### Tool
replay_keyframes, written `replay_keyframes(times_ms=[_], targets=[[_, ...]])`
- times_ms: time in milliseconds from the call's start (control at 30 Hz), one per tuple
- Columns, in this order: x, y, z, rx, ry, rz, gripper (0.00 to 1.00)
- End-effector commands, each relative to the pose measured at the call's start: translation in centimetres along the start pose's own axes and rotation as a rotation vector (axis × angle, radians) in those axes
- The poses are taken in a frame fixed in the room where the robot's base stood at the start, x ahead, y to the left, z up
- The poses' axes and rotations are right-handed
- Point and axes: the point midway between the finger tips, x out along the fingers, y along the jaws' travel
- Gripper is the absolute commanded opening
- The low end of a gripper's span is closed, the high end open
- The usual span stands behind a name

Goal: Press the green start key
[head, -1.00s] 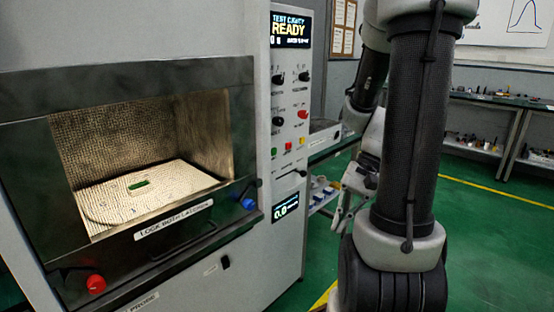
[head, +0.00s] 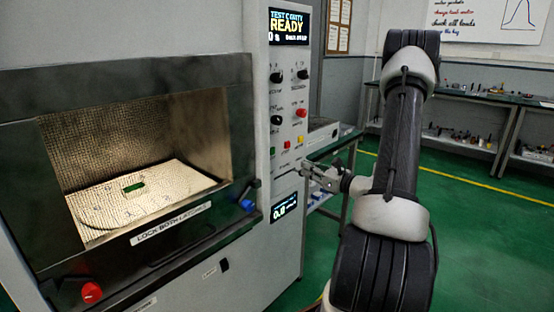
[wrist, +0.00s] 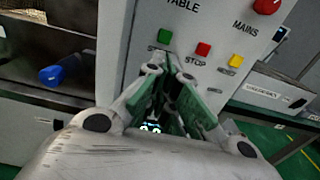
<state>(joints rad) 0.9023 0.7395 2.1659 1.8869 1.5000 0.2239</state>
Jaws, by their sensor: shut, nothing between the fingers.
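The green start key (head: 273,152) is the leftmost of three small keys on the microwave generator's control panel. In the wrist view the green key (wrist: 164,36) shows just above my fingertips, with a label partly hidden under it. My gripper (wrist: 172,70) is shut and empty, pointing at the panel below the key row. In the head view my gripper (head: 304,171) is at the panel's right side, lower than the green key and to its right. I cannot tell whether the fingertips touch the panel.
A red STOP key (wrist: 203,49) and a yellow key (wrist: 235,60) sit right of the green one. A red MAINS button (wrist: 267,5) is higher up. The upper display (head: 290,27) reads READY. A blue latch knob (head: 247,204) is left of the panel. A bench stands behind right.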

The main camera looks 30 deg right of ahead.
Motion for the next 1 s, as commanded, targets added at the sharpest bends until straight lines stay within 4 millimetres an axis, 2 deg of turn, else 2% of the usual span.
replay_keyframes(times_ms=[267, 433, 567, 800, 1000], targets=[[0.1, 0.1, -0.1, 0.001, 0.003, 0.003, 0.0], [1.3, 0.1, -0.1, 0.0, 0.003, 0.005, 0.0], [3.6, 0.2, -0.1, -0.001, 0.004, 0.008, 0.0], [8.8, 0.3, -0.1, -0.001, 0.003, 0.008, 0.0], [12.2, 0.2, -0.1, -0.001, 0.003, 0.006, 0.0]])
